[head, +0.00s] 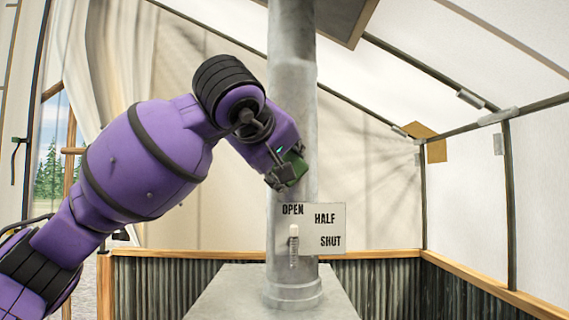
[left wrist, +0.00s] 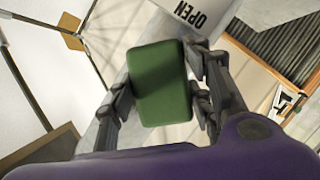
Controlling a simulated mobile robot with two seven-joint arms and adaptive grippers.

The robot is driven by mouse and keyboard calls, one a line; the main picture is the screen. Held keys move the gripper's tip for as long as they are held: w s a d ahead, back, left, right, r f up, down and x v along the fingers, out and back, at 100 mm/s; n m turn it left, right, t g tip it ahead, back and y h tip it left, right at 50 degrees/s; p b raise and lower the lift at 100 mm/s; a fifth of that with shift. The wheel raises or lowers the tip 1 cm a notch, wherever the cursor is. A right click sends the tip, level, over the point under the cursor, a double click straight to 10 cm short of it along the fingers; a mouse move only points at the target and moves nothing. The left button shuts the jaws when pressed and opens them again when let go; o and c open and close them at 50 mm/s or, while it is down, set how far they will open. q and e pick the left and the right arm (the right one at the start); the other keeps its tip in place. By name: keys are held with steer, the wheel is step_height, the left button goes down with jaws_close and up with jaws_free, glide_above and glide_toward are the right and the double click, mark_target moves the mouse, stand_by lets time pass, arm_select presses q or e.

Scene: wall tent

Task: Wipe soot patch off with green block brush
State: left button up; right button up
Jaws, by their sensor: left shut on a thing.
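My left gripper (head: 284,172) is shut on the green block brush (head: 295,169) and holds it against or just in front of the grey stovepipe (head: 293,90), above the damper sign. The left wrist view shows the green block brush (left wrist: 160,82) between the two fingers of the left gripper (left wrist: 160,95). I cannot tell whether the brush touches the pipe. I see no soot patch; the brush, gripper and arm cover part of the pipe. My right gripper is not in view.
A sign (head: 325,222) reading OPEN, HALF, SHUT is on the pipe, with a pale-tipped damper handle (head: 294,232) in front. The pipe rises from a grey stove top (head: 230,290). Tent walls and corrugated metal panels (head: 385,285) stand behind. Space right of the pipe is free.

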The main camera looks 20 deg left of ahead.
arm_select(q)
steer(key=shift+w+a, duration=0.15)
steer(key=shift+w, duration=0.35)
steer(key=shift+w+d+r, duration=0.1)
steer(key=shift+w+d, duration=0.15)
steer(key=shift+d, duration=0.75)
steer(key=shift+w+d, duration=0.2)
steer(key=shift+d, duration=0.8)
steer(key=shift+w+a+r, duration=0.1)
steer(key=shift+r, duration=1.05)
steer(key=shift+s+a, duration=0.25)
steer(key=shift+a, duration=0.75)
steer(key=shift+s+a, duration=0.2)
steer(key=shift+a, duration=0.8)
steer(key=shift+r, duration=1.2)
steer(key=shift+w+d, duration=0.25)
steer(key=shift+d, duration=0.8)
steer(key=shift+w+d, duration=0.25)
steer(key=shift+d, duration=0.8)
steer(key=shift+s+a, duration=0.1)
steer(key=shift+s, duration=0.05)
